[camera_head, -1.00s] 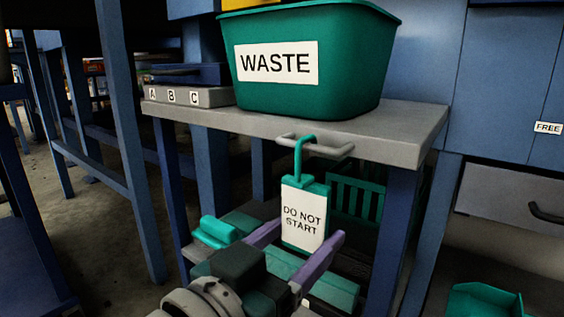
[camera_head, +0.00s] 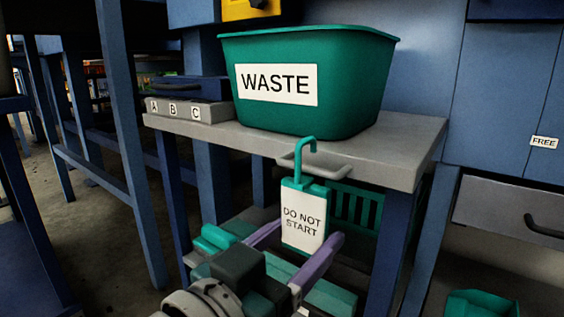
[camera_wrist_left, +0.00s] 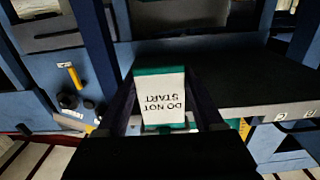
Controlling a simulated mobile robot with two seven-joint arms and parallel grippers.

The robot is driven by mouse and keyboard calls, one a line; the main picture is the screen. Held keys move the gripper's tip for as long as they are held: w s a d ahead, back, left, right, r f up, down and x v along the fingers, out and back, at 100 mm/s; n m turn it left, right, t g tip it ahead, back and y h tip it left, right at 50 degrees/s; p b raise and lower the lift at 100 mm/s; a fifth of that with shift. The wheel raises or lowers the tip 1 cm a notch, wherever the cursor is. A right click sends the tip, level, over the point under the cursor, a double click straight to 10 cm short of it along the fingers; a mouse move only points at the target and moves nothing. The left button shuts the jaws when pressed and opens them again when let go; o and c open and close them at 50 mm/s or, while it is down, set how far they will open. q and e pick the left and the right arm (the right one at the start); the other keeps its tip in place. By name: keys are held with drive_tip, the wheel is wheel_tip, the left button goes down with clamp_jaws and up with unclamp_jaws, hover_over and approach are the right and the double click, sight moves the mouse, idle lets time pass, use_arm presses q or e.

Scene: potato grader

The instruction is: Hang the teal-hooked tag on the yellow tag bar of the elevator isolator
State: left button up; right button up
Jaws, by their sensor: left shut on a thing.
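The tag (camera_head: 302,222) is a white plate lettered DO NOT START with a teal border and a teal hook (camera_head: 299,158) on top. My left gripper (camera_head: 300,255) is shut on the tag's lower part, a purple finger on each side, and holds it upright. The hook's bend stands above the grey bar (camera_head: 325,168) on the shelf's front edge; I cannot tell whether they touch. The left wrist view shows the tag (camera_wrist_left: 160,100) upside down between the dark fingers. A yellow panel with a black knob (camera_head: 250,8) is cut off at the top. I cannot identify the yellow tag bar for sure.
The grey shelf (camera_head: 400,150) carries a teal WASTE bin (camera_head: 350,80) and a grey block marked A, B, C (camera_head: 190,109). Blue posts stand at left. A drawer front (camera_head: 500,215) is at right. A small yellow part (camera_wrist_left: 75,77) shows in the left wrist view.

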use_arm(q)
drive_tip(key=shift+p+v, duration=1.15)
drive_tip(key=shift+v, duration=1.25)
drive_tip(key=shift+p+v, duration=0.75)
drive_tip(key=shift+v, duration=1.4)
